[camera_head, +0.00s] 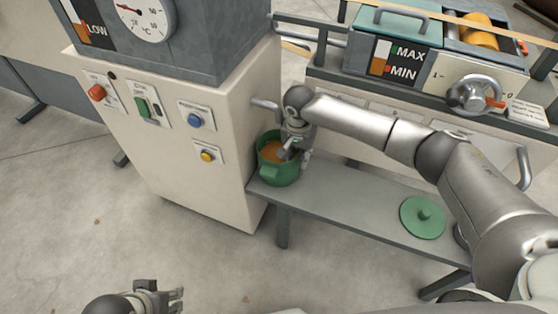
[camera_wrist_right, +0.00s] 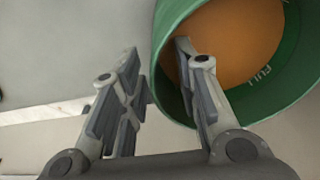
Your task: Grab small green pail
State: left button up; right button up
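The small green pail (camera_head: 278,174) stands upright on the grey bench, close to the cream cabinet, with orange contents inside. In the right wrist view the pail (camera_wrist_right: 170,30) fills the upper right, with "FULL" marked on its inner wall. My right gripper (camera_head: 293,153) is at the pail's right rim. In its wrist view the right gripper (camera_wrist_right: 157,55) is open, one finger outside the pail and the other over the opening, with the wall between them. Contact with the wall cannot be told. My left gripper (camera_head: 162,295) is low at the bottom left, away from the pail; its finger opening is unclear.
A green lid (camera_head: 422,216) lies on the grey bench (camera_head: 345,206) to the right. The cream cabinet (camera_head: 190,140) with buttons stands left of the pail. A machine with a crank wheel (camera_head: 474,95) stands behind. The bench between pail and lid is clear.

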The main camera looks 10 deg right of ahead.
grip_shut()
dwell(0.5)
jog(key=shift+w+r, duration=0.1)
jog(key=shift+r, duration=0.05)
